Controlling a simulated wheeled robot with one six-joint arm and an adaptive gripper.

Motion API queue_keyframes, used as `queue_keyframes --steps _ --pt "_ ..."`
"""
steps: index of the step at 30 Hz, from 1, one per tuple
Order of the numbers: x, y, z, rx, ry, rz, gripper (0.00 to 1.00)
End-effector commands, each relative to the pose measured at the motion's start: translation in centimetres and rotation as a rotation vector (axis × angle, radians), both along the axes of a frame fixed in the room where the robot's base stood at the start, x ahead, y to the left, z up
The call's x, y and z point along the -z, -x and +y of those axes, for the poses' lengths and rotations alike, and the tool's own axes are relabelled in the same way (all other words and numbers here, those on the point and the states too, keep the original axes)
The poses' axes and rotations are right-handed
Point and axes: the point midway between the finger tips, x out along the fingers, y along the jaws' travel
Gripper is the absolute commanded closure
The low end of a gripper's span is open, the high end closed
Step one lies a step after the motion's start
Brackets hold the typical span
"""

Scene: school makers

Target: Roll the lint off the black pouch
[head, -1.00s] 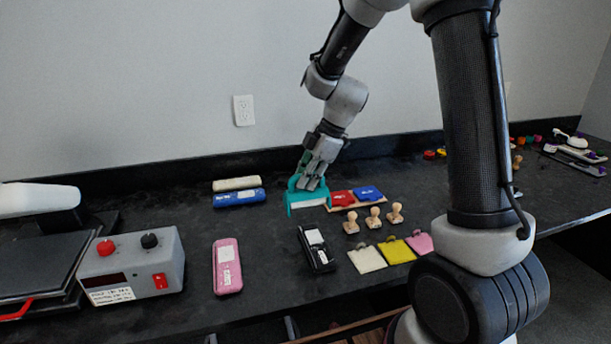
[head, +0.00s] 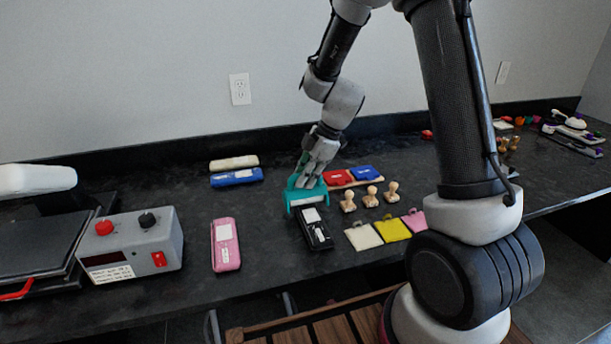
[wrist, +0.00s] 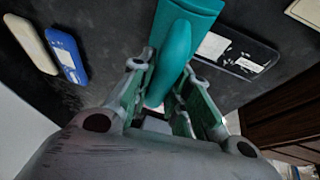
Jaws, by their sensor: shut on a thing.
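The black pouch (head: 305,236) lies flat on the dark bench with white label patches on its top. My gripper (head: 311,180) is shut on the handle of a teal lint roller (head: 292,197).
A pink pouch (head: 226,246) lies to the left, with blue (head: 237,177) and cream (head: 233,163) ones behind. A control box (head: 133,246) stands at left.

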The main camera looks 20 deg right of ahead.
Motion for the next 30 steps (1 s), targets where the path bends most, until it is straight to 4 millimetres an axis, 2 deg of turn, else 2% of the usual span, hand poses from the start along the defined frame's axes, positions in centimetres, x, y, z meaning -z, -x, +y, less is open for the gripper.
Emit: queue_keyframes --steps 30 --pt "0.87 -0.02 0.01 0.000 -0.001 0.000 1.00"
